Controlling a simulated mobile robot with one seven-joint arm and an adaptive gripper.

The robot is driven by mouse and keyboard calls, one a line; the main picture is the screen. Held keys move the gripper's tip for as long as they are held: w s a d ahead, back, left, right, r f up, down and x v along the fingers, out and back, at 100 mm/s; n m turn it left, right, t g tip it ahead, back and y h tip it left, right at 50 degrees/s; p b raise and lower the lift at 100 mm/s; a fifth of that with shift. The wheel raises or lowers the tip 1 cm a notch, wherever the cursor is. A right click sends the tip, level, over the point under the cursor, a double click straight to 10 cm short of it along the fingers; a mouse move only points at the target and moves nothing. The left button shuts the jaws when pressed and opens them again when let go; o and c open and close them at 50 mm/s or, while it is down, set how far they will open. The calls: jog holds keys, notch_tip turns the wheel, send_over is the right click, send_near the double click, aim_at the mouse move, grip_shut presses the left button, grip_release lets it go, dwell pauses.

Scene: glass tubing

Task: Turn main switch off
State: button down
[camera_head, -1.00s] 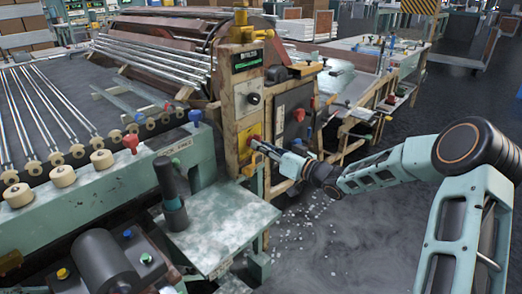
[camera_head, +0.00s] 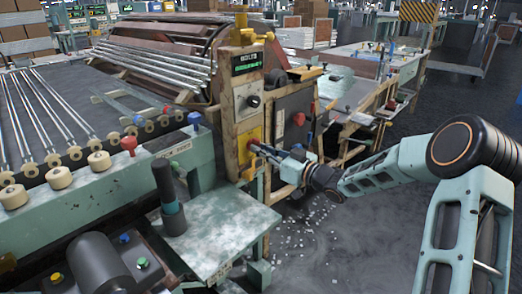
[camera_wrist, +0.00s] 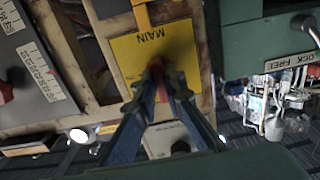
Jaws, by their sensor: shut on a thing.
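The main switch has a yellow plate (camera_wrist: 128,57) marked MAIN, upside down in the wrist view, with a red handle (camera_wrist: 161,86) at its middle. In the head view the yellow plate (camera_head: 246,136) sits on the front of the wooden control post. My gripper (camera_wrist: 158,78) is shut on the red handle, its two fingers on either side of it. In the head view my gripper (camera_head: 260,147) reaches the plate from the right. The fingers and a dark shadow hide part of the handle, so its exact angle is hard to tell.
Above the switch are a round black knob (camera_head: 253,101) and a green display (camera_head: 247,61). A dark panel with a red knob (camera_head: 299,118) stands right of it. A green machine table (camera_head: 225,235) juts out below left. Open floor (camera_head: 340,240) lies in front, strewn with small pale bits.

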jog(key=c, duration=2)
grip_release()
jog(key=v, duration=1.2)
jog(key=shift+s, duration=0.1)
